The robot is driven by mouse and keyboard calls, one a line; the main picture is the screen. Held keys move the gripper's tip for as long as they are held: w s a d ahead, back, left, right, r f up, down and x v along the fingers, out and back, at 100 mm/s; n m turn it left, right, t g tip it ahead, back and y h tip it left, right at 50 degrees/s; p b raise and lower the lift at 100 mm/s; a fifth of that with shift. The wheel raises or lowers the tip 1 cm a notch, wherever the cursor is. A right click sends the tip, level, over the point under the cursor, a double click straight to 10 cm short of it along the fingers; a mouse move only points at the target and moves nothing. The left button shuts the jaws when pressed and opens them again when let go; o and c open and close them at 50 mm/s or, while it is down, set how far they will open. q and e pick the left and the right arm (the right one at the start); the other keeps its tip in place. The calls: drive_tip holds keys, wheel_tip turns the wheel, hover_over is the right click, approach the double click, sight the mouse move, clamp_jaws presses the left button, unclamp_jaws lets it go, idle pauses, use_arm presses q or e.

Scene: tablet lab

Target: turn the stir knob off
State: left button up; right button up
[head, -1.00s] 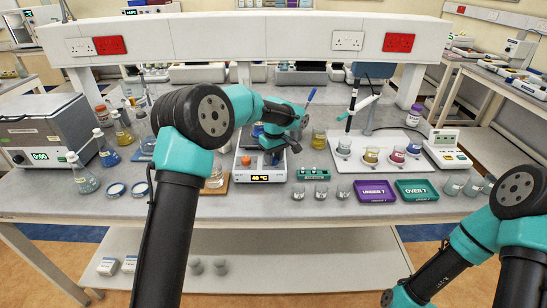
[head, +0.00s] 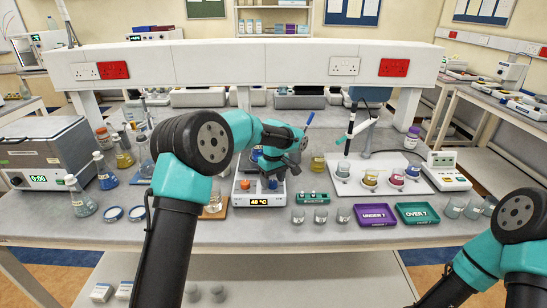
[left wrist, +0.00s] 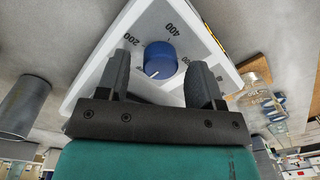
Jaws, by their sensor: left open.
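The stir knob (left wrist: 160,60) is the blue round knob on the white hotplate stirrer (left wrist: 92,76). In the left wrist view it has a white pointer line at its lower left, and the printed scale shows 200 and 400. In the head view the blue knob (head: 273,184) is on the front right of the stirrer (head: 243,199), under my left gripper (head: 271,174). My left gripper (left wrist: 164,78) is open. Its fingers appear on either side of the knob, with gaps; I cannot tell their height over it. My right gripper is out of view.
An orange knob (head: 244,184) sits left of the blue one. A small green rack (head: 313,198) and a purple tray (head: 376,215) stand to the right. A flask (head: 215,200) stands on a brown board at the left.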

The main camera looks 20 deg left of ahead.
sight(274, 181)
use_arm(q)
wheel_tip(274, 181, up, 17)
drive_tip(key=shift+w+d+f, duration=0.15)
drive_tip(key=shift+w+d, duration=0.05)
drive_tip(key=shift+w, duration=0.05)
idle(0.4)
